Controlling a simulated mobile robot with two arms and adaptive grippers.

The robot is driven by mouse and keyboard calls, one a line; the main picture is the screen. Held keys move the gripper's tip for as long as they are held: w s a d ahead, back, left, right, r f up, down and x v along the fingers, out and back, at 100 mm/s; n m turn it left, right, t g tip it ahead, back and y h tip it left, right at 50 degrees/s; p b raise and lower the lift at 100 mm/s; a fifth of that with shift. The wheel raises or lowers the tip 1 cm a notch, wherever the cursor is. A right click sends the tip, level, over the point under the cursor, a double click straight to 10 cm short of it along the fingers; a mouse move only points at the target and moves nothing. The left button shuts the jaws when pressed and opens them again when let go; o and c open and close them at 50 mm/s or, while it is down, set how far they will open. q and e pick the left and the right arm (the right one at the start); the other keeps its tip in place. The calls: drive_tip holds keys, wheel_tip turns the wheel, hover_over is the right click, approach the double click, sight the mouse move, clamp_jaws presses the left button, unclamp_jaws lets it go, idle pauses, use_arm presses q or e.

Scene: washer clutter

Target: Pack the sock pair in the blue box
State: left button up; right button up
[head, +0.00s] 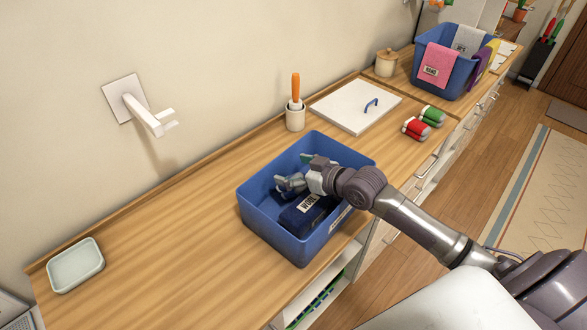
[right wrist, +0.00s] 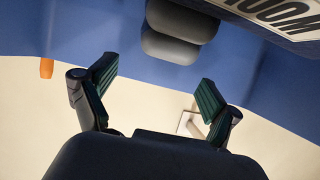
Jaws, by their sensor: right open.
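The blue box (head: 258,222) stands on the wooden counter. My right gripper (head: 298,172) reaches into it from the right; its jaws are open and empty, with green pads showing in the right wrist view (right wrist: 152,92). A grey rolled pair (right wrist: 175,32), seemingly the sock pair, shows beyond the fingertips, apart from them, against the blue box wall. In the head view it is hard to tell from the gripper. A dark blue folded item with a WOOL label (head: 308,208) lies in the box. My left gripper is out of view.
A cup with an orange-handled tool (head: 295,118) stands behind the box. A second blue bin (head: 460,80) holds cloths. Counter left of the box is clear to a pale dish (head: 76,266).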

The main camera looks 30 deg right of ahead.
wheel_tip(320, 180, up, 10)
idle(0.6)
idle(0.6)
